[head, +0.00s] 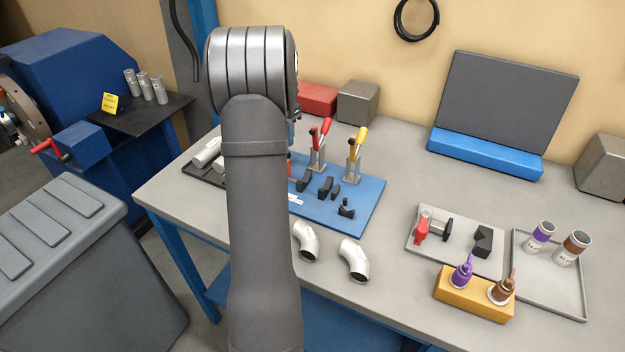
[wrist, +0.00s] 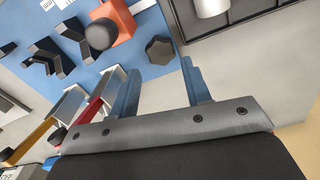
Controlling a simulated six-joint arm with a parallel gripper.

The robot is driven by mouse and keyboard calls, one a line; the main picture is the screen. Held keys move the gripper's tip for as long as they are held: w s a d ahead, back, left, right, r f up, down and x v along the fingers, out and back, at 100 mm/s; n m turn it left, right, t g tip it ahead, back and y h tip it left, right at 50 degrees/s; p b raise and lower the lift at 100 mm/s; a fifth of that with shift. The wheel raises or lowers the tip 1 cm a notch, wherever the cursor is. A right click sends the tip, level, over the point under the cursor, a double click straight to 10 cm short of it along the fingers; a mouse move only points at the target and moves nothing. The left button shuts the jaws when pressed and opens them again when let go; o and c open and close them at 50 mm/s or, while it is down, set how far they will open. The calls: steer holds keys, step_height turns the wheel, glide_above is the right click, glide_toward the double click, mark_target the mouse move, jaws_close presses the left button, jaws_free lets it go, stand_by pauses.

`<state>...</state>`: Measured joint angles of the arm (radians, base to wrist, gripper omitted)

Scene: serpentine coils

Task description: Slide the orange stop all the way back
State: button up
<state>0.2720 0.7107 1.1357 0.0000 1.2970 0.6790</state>
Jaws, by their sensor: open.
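The orange stop (wrist: 122,22) sits on the blue fixture plate (wrist: 28,18), at the top of the wrist view, with a round black knob (wrist: 101,34) on its near side. In the head view my arm hides nearly all of it; only a sliver of orange shows beside the arm. My gripper (wrist: 160,66) is open and empty, its two blue fingers apart. The fingertips are below the stop in the wrist picture and do not appear to touch it. A dark star-shaped knob (wrist: 160,50) shows between and beyond the fingertips.
Black V-blocks (head: 326,186) and toggle clamps with red (head: 326,126) and yellow (head: 361,137) handles stand on the plate near the stop. A dark tray (wrist: 252,14) with a light cylinder lies beside it. Pipe elbows (head: 354,260) lie in front on the grey bench.

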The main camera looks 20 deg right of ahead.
steer(key=s+a+r+m, duration=0.1)
steer(key=s+r+m, duration=0.25)
steer(key=r, duration=0.45)
steer(key=s+a+r+m, duration=0.1)
steer(key=s+r+m, duration=0.3)
steer(key=r, duration=0.5)
steer(key=shift+m, duration=0.65)
steer(key=f, duration=1.1)
steer(key=w+f, duration=0.1)
steer(key=f, duration=0.5)
steer(key=shift+a+f, duration=0.15)
jaws_close()
